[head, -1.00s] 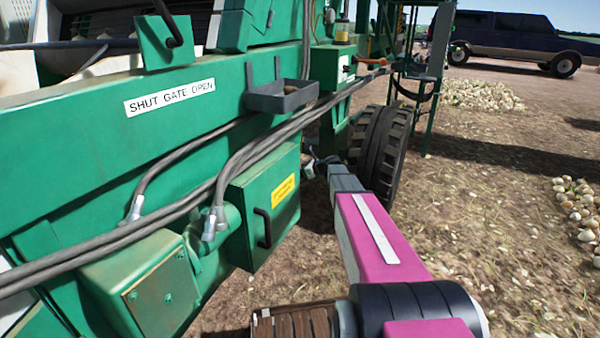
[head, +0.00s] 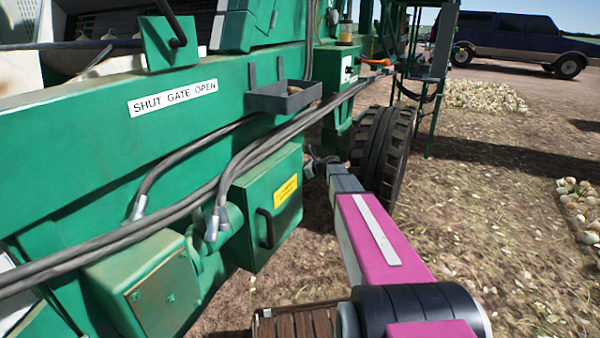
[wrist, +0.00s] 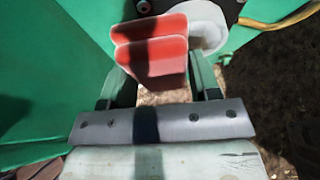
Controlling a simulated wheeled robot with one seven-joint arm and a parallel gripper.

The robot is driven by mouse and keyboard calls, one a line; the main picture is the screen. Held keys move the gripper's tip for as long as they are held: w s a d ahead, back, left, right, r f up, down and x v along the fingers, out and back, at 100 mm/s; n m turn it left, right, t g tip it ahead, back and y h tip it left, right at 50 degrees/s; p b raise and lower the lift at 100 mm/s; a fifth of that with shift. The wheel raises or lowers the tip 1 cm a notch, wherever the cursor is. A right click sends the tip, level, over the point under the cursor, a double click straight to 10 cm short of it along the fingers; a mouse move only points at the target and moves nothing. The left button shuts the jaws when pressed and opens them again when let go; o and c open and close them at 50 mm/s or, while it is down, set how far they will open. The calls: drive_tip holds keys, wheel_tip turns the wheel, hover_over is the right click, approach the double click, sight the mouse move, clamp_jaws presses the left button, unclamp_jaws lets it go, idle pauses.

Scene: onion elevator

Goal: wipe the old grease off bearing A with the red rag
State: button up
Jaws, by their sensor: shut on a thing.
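My gripper (wrist: 160,82) is shut on a folded red cloth, the red rag (wrist: 152,50), in the wrist view. The rag sticks out beyond the fingers. Just past it are a dark part (wrist: 128,10) with a bolt head and a pale rounded piece (wrist: 208,25). This may be a bearing, but I see no letter on it and cannot tell whether the rag touches it. In the head view my gripper (head: 318,166) is small and dark, beside the green machine and left of the tyre; the rag cannot be made out there.
The green machine (head: 80,115) fills the left, with thick grey hoses (head: 150,228), a grey tray (head: 285,100) and a handled box (head: 262,215). A black tyre (head: 385,150) stands behind my gripper. Open ground (head: 490,215) lies right, with onion piles (head: 485,96) and a dark blue truck (head: 520,40).

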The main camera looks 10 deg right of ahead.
drive_tip(key=shift+w+a, duration=0.1)
drive_tip(key=shift+a, duration=0.05)
drive_tip(key=shift+w, duration=0.1)
drive_tip(key=w+d, duration=0.4)
drive_tip(key=w, duration=0.1)
idle(0.8)
drive_tip(key=shift+w, duration=0.1)
drive_tip(key=shift+s+a, duration=1.05)
drive_tip(key=shift+s, duration=0.35)
drive_tip(key=shift+s+a, duration=1.05)
drive_tip(key=shift+s, duration=0.3)
drive_tip(key=s+d, duration=0.3)
drive_tip(key=d, duration=0.2)
drive_tip(key=shift+s, duration=0.25)
